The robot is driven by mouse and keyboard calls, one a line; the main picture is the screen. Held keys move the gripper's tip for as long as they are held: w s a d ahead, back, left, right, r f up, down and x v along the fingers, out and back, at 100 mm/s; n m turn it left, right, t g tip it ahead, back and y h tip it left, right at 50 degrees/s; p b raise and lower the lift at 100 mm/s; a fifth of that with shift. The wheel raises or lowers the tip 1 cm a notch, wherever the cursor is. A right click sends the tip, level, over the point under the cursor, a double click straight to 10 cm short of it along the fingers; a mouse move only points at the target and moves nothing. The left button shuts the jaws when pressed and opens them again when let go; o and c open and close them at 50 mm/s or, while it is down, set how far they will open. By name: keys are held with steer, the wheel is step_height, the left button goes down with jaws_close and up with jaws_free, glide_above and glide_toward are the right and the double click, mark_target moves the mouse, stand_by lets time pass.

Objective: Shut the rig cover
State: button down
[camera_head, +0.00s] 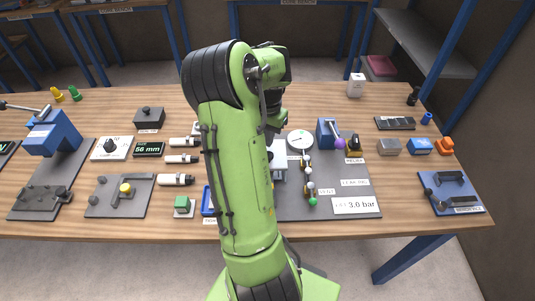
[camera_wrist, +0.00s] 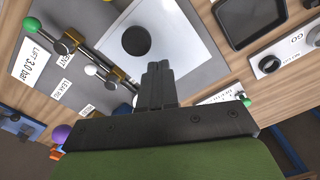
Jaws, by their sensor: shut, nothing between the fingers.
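The grey rig board (camera_head: 340,205) lies right of my arm and carries a round white gauge (camera_head: 299,140), a row of small valves and a label reading 3.0 bar (camera_head: 355,205). In the wrist view the board (camera_wrist: 75,15) shows a pale flat panel (camera_wrist: 185,50) with a dark round disc (camera_wrist: 136,41). I cannot tell whether this panel is the rig cover or how far any cover is open. My gripper (camera_wrist: 158,70) is shut and empty, with its fingertips over the panel's near part; contact is unclear. In the head view my arm hides the gripper and part of the board.
Valves with a green knob (camera_wrist: 30,25) flank the panel in the wrist view. A black-rimmed tray (camera_wrist: 235,42) lies beyond it. White cylinders (camera_head: 176,180) lie left of my arm.

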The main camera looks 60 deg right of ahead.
steer(key=shift+f+b, duration=1.1)
steer(key=shift+f, duration=0.6)
steer(key=shift+s+a, duration=0.1)
steer(key=shift+a, duration=0.15)
steer(key=shift+s+a+f, duration=0.1)
steer(key=shift+a+f, duration=0.05)
steer(key=shift+a, duration=0.2)
steer(key=shift+d, duration=0.3)
steer(key=shift+r+p, duration=0.45)
steer(key=shift+p, duration=0.1)
steer(key=r+p, duration=0.5)
steer(key=r, duration=0.1)
steer(key=shift+w+d+r+p, duration=0.2)
steer(key=shift+d+r+p, duration=0.1)
steer(key=shift+r+p, duration=0.1)
steer(key=shift+f, duration=0.15)
